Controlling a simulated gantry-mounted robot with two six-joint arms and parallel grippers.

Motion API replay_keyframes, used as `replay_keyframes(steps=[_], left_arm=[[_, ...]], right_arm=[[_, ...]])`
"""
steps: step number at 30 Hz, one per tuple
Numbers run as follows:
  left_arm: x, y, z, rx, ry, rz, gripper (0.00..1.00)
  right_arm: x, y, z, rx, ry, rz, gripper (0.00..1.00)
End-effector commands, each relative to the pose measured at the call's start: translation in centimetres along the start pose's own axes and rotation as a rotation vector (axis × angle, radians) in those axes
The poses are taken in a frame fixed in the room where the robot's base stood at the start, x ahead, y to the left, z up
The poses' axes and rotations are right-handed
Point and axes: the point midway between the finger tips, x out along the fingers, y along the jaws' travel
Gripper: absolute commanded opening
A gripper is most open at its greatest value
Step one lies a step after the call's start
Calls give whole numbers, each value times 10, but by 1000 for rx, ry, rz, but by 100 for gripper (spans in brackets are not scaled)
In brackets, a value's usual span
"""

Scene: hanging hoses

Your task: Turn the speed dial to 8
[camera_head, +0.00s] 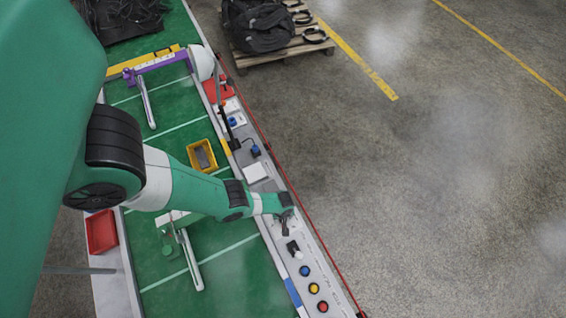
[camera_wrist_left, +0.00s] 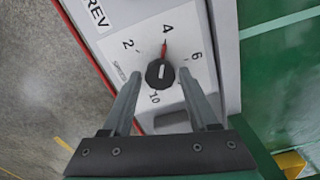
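The black speed dial (camera_wrist_left: 160,73) sits on a white plate marked 2, 4, 6 and 10, with "SPEED" printed at its left. A red pointer (camera_wrist_left: 164,48) on it points at the 4. The 8 is hidden by my right-hand finger. My left gripper (camera_wrist_left: 163,92) is open, with one finger on each side of the dial and visible gaps between. In the head view my left gripper (camera_head: 284,222) is over the grey panel along the conveyor's right edge, and the dial cannot be made out there. My right gripper is not in view.
A black switch (camera_head: 293,248) and blue (camera_head: 304,270), yellow (camera_head: 313,288) and red (camera_head: 322,307) buttons lie nearer along the panel. A yellow bin (camera_head: 203,155) sits on the green belt. A red bin (camera_head: 101,232) is at the left edge. Open floor lies right.

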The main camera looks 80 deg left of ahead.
Motion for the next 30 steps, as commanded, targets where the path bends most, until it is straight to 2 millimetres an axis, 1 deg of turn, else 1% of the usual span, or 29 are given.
replay_keyframes(steps=[1,5,6,8,9,20,26,30], left_arm=[[0,0,0,0,0,0,49],[0,0,0,0,0,0,25],[0,0,0,0,0,0,18],[0,0,0,0,0,0,7],[0,0,0,0,0,0,0],[0,0,0,32,0,0,0],[1,-1,0,124,0,-1,0],[1,0,0,228,0,0,0]], right_arm=[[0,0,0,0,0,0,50],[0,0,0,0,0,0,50],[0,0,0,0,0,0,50],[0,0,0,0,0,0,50],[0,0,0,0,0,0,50],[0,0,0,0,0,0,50],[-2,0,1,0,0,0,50],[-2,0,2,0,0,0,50]])
